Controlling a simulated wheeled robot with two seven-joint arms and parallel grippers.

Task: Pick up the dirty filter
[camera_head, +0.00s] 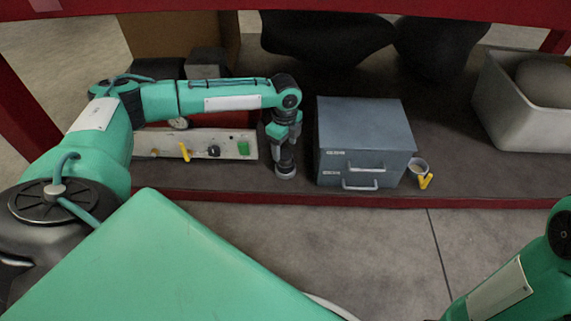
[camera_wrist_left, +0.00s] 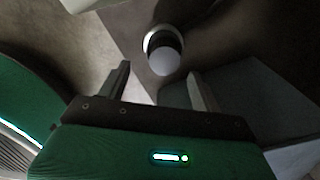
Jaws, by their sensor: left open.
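A small round object with a pale rim and a dark band, apparently the dirty filter (camera_head: 285,173), stands on the dark shelf just left of the grey-blue drawer box. In the left wrist view the filter (camera_wrist_left: 163,61) shows a pale round face and lies ahead of the gap between the fingers. My left gripper (camera_head: 285,158) points down above it, and part of the filter is hidden in the head view. In the left wrist view the left gripper (camera_wrist_left: 160,80) is open, with nothing between its fingers. My right gripper is out of view.
The drawer box (camera_head: 365,130) stands close on the right of the left gripper. A control panel (camera_head: 205,146) lies to the left. A small cup (camera_head: 418,166) with a yellow handle-like piece stands right of the box. A pale bin (camera_head: 520,112) is at far right. The shelf has a red front edge (camera_head: 300,197).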

